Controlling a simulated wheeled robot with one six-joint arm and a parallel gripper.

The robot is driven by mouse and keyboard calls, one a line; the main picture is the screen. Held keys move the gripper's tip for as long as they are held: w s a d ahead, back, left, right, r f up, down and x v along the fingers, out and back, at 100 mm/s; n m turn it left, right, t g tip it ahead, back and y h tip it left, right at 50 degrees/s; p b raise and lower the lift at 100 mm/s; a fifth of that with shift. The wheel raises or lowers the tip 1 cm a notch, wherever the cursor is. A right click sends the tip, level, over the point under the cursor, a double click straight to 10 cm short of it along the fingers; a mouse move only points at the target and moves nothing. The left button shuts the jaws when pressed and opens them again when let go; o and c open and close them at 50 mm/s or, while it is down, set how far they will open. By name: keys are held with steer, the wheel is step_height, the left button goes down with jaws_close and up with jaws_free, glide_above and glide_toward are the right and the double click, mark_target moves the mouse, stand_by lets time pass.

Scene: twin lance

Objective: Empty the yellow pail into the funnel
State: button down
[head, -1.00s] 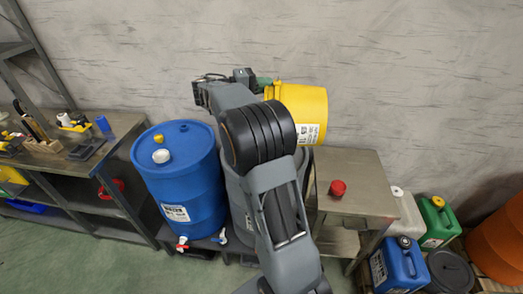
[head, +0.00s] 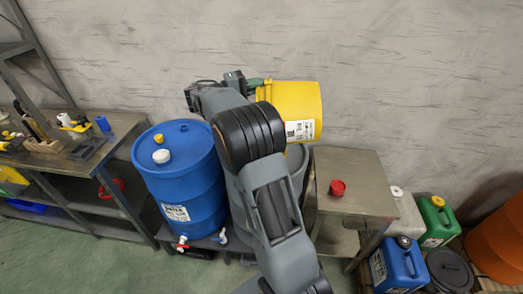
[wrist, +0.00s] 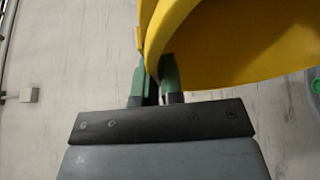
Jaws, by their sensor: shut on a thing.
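The yellow pail (head: 298,98) is held up in front of the wall, tipped on its side, with a white label on its lower side. My gripper (head: 261,83) is at the pail's left end in the head view. In the wrist view, the green fingers of my gripper (wrist: 156,80) are shut on the edge of the yellow pail (wrist: 230,45). The pail's contents do not show. I cannot make out the funnel; a grey drum (head: 297,160) stands below the pail, mostly hidden by my arm.
A blue drum (head: 180,185) stands left of my arm. A metal table (head: 362,180) with a red cup (head: 337,188) is on the right. Jerrycans (head: 400,265) stand lower right. A workbench (head: 122,122) is at left. The wall is close behind the pail.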

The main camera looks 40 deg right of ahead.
mark_target(276, 87)
steer(key=s+d+y, duration=0.1)
steer(key=s+d, duration=0.1)
steer(key=s+d+m+t+y+b, duration=0.1)
steer(key=s+d+y, duration=0.1)
steer(key=s+d, duration=0.1)
steer(key=shift+d, duration=0.2)
steer(key=shift+w+f, duration=0.2)
steer(key=shift+w, duration=0.05)
steer(key=s+d+y, duration=0.1)
steer(key=s+d, duration=0.1)
steer(key=s+d+f+m+t+y, duration=0.1)
steer(key=s+d, duration=0.1)
steer(key=s+d+f+y, duration=0.1)
steer(key=s+d, duration=0.1)
steer(key=shift+d+t+y+p, duration=0.3)
steer(key=shift+d+t, duration=0.05)
steer(key=shift+t, duration=0.05)
steer(key=s+d+f+m+t+y+p, duration=0.3)
steer(key=s+d+f+t+y+p, duration=0.25)
steer(key=s+d+y+p, duration=0.4)
steer(key=s+d+r+t, duration=0.1)
steer(key=d+r, duration=0.2)
steer(key=r, duration=0.3)
steer(key=shift+s+d+r, duration=0.2)
steer(key=shift+d, duration=0.05)
steer(key=shift+h, duration=0.25)
